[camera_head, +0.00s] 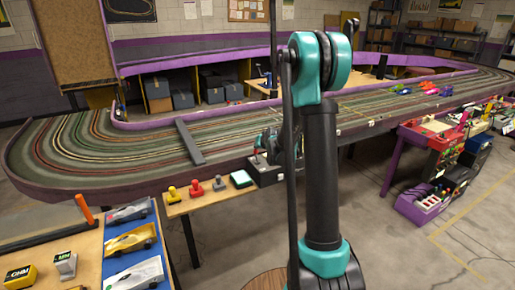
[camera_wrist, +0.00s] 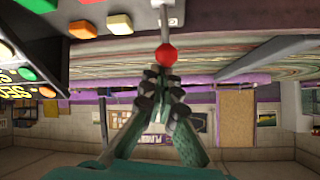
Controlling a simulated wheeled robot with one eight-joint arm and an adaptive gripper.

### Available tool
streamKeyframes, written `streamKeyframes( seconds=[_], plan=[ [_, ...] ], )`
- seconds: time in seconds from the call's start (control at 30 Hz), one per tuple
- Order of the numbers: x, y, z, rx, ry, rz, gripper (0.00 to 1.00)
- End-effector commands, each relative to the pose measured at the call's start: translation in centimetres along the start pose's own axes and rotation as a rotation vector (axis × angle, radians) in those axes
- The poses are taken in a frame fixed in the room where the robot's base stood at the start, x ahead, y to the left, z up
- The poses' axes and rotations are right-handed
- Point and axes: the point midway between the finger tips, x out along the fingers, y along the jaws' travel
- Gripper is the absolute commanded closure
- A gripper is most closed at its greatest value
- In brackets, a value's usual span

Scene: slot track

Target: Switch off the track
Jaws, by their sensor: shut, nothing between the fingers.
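The wrist view looks upside down. In the head view my gripper (camera_head: 271,143) is just above the dark control box (camera_head: 266,174) at the track's near edge, partly hidden by my arm. The slot track (camera_head: 90,150) lies behind.
A wooden bench with a yellow controller (camera_head: 172,194), a red one (camera_head: 196,188) and a grey one (camera_head: 219,183) stands left of the control box. Toy cars (camera_head: 131,240) lie on a blue mat at lower left. A purple-sided stand (camera_head: 430,145) is at right. Floor is clear at lower right.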

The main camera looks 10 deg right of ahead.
Motion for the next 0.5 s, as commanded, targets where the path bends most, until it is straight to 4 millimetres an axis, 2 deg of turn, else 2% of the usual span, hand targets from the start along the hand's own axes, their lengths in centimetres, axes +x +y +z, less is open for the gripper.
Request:
streamKeyframes(
  seconds=[0.17, 0.5],
  plan=[
    [-0.5, 0.4, 0.3, 0.002, 0.015, -0.004, 1.0],
    [-2.3, 1.0, 2.0, 0.0, 0.009, -0.005, 1.0]
  ],
)
